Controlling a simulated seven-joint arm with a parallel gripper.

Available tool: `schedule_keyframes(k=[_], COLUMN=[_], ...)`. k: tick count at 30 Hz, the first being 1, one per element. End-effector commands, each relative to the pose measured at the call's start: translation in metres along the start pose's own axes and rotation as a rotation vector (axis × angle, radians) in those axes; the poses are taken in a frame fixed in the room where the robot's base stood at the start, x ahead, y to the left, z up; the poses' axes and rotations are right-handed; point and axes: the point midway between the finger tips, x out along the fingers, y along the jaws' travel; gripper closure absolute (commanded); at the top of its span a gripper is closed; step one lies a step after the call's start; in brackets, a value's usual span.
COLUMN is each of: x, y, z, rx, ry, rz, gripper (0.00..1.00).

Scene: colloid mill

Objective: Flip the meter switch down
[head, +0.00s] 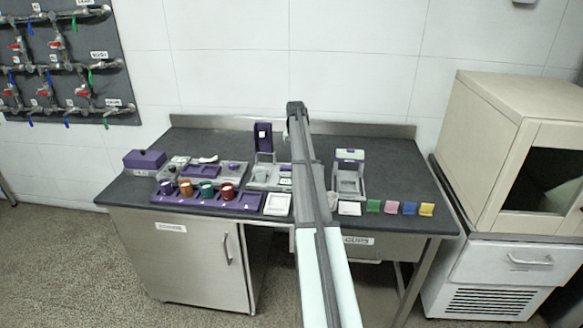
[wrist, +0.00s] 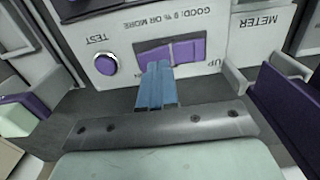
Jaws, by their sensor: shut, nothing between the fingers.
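In the wrist view the meter panel (wrist: 215,22) is pale grey and appears upside down, with METER, TEST and UP lettering. The purple switch (wrist: 186,50) sits in a dark recess in this panel. A round purple button (wrist: 106,64) is to its left, by the word TEST. My gripper (wrist: 158,68) has blue fingers, shut together and empty. Their tips overlap the lower edge of the switch recess in the picture; I cannot tell whether they touch the switch. In the head view my arm hides the gripper and the switch.
A purple tray (head: 246,208) with several coloured cups stands at the table's front left. A device with an upright purple panel (head: 263,138) is left of my arm; a grey frame (head: 349,185) is right of it. Several coloured cards, including a yellow one (head: 426,210), stand at the right.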

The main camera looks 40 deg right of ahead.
Motion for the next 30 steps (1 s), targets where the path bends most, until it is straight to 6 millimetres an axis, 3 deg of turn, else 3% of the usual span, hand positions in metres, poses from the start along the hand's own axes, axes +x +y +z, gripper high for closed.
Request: schedule_keyframes(k=[30], x=[0.013], y=[0.0], z=[0.0], rx=[0.0], ry=[0.0], rz=[0.0], gripper=[1.0])
